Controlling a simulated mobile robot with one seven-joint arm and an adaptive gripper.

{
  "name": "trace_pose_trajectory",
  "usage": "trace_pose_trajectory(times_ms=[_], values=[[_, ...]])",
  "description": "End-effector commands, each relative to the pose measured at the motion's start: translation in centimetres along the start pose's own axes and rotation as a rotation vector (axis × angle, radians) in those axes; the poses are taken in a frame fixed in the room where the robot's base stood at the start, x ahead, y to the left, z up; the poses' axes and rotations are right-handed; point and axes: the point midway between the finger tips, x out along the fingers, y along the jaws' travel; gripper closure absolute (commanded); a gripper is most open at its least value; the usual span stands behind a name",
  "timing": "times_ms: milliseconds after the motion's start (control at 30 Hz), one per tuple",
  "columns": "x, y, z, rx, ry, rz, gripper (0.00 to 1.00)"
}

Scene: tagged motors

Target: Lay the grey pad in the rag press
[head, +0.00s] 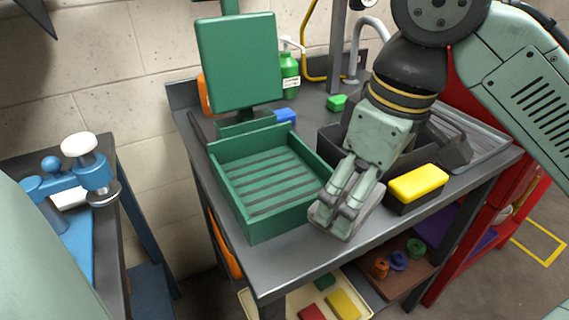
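My gripper (339,211) is at the front of the dark workbench, just right of the rag press. Its fingers are closed in on a small grey block, which looks like the grey pad (345,232); the fingers hide much of it. The pad is close to the bench top, and I cannot tell whether it touches. The rag press (248,226) is a green open box with a slatted floor. Its floor is bare, and its green plate (238,62) stands raised at the back.
A yellow block (418,183) on a dark base is right of my gripper. Dark bins (460,150), a green bottle (289,75), and green (336,103) and blue (286,115) blocks stand behind. A blue clamp device (85,182) is on the left bench. The bench's front strip is clear.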

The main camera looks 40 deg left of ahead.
Motion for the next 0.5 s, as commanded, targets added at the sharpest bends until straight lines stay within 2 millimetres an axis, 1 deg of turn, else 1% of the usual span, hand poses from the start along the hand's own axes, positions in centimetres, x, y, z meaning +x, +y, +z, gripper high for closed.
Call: trace_pose_trajectory(times_ms=[67, 167, 267, 500], values=[[0.0, 0.0, -0.3, -0.002, 0.000, 0.000, 0.35], [0.3, 0.2, -1.7, -0.006, 0.001, -0.001, 0.35], [0.8, 0.4, -4.2, -0.008, 0.000, -0.003, 0.35], [2.4, 1.3, -10.4, -0.005, 0.000, -0.003, 0.35]])
